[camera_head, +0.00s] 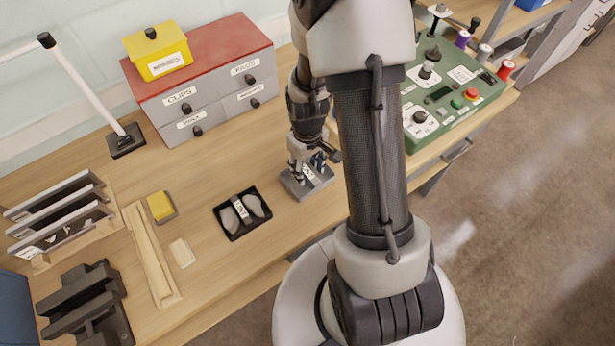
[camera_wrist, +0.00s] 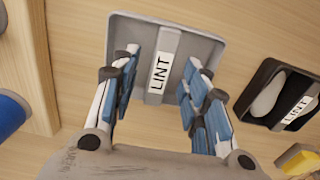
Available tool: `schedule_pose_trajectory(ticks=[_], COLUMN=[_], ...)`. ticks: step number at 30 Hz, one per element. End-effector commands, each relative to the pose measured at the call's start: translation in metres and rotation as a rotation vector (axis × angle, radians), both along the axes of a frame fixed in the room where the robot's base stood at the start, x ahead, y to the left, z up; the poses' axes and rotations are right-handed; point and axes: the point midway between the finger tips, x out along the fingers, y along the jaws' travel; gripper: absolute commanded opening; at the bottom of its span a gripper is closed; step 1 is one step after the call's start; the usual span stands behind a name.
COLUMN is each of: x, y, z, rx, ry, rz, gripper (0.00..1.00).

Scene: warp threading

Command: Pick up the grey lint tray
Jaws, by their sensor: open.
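The grey lint tray (camera_head: 312,190) lies on the wooden bench near its front edge. In the wrist view the tray (camera_wrist: 136,30) has a raised middle bar with a white LINT label (camera_wrist: 160,72). My gripper (camera_head: 313,160) is open, pointing down low over the tray. In the wrist view my gripper (camera_wrist: 161,64) has one blue-padded finger on each side of the labelled bar, with gaps to it. It holds nothing. The fingers and palm hide part of the tray, and I cannot tell whether the fingertips touch its floor.
A black tray (camera_head: 233,236), also labelled LINT in the wrist view, holds two grey pads left of the grey tray. A drawer unit (camera_head: 205,105) stands behind, and a green control panel (camera_head: 455,90) at right. Bare bench lies between the two trays.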

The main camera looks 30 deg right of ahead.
Motion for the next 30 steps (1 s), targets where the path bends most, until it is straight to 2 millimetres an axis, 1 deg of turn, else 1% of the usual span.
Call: schedule_pose_trajectory(ticks=[1, 4, 6, 11, 12, 30], x=[-0.002, -0.001, -0.001, 0.0, 0.0, 0.0], y=[0.001, 0.0, 0.0, 0.0, 0.0, 0.0], z=[-0.013, -0.024, -0.027, -0.025, -0.025, -0.025], rx=[0.001, 0.001, 0.0, 0.0, 0.0, 0.0], ry=[0.003, 0.002, 0.0, -0.001, -0.001, 0.0], rz=[0.0, 0.0, 0.0, 0.0, 0.0, 0.0], gripper=[0.42, 0.42, 0.42, 0.42, 0.4, 0.0])
